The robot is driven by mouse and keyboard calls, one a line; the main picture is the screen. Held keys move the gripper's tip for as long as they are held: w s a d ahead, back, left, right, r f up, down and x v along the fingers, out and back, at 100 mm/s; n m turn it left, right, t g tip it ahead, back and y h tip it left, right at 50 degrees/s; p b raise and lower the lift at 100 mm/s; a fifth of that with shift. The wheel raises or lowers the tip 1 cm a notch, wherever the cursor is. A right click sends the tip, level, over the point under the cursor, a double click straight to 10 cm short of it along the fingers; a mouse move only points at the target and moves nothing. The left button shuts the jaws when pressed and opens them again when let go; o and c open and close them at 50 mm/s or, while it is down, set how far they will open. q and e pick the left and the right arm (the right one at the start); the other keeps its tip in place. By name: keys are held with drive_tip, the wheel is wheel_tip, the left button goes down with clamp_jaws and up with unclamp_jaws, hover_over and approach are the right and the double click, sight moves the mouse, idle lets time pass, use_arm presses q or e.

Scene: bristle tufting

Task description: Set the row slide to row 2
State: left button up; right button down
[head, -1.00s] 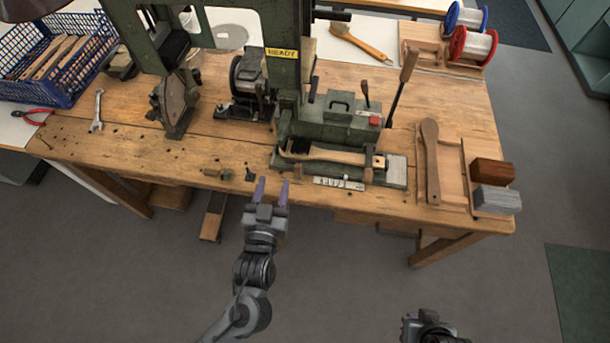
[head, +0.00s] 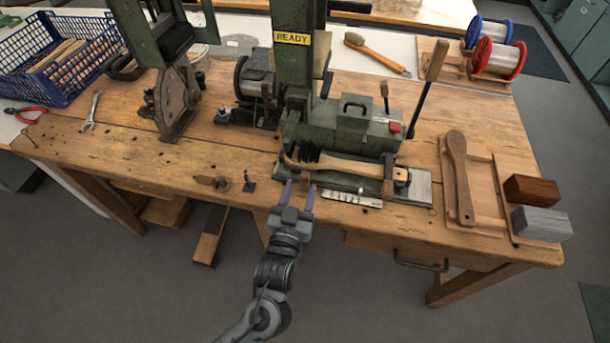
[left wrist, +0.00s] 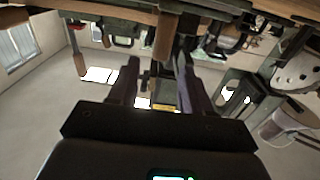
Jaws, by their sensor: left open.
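The green tufting machine (head: 355,130) stands on the wooden bench, with a wooden-handled brush body (head: 345,167) lying across its front fixture. A white marked scale strip (head: 350,199) runs along the fixture's front edge, with a small light knob near it. The row setting is too small to read. My left gripper (head: 299,186) is open and empty, its purple fingers pointing at the fixture's left front end, left of the strip. Those fingers also show apart in the left wrist view (left wrist: 158,68); I cannot tell whether they touch anything. My right gripper is out of view.
A yellow READY label (head: 292,39) is on the machine column. A lever (head: 427,85) rises at the machine's right. A wooden tray (head: 490,195) with a paddle-shaped handle, and brown and grey blocks, lie at right. A brass fitting (head: 213,182) lies left of my gripper.

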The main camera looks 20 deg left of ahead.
sight(304, 178)
use_arm(q)
drive_tip(key=shift+w+a+b, duration=0.25)
drive_tip(key=shift+w+b, duration=0.1)
drive_tip(key=shift+w, duration=1.1)
drive_tip(key=shift+w+a+b, duration=0.2)
drive_tip(key=shift+w+b, duration=0.1)
drive_tip(key=shift+w, duration=1.1)
drive_tip(key=shift+c, duration=0.3)
clamp_jaws()
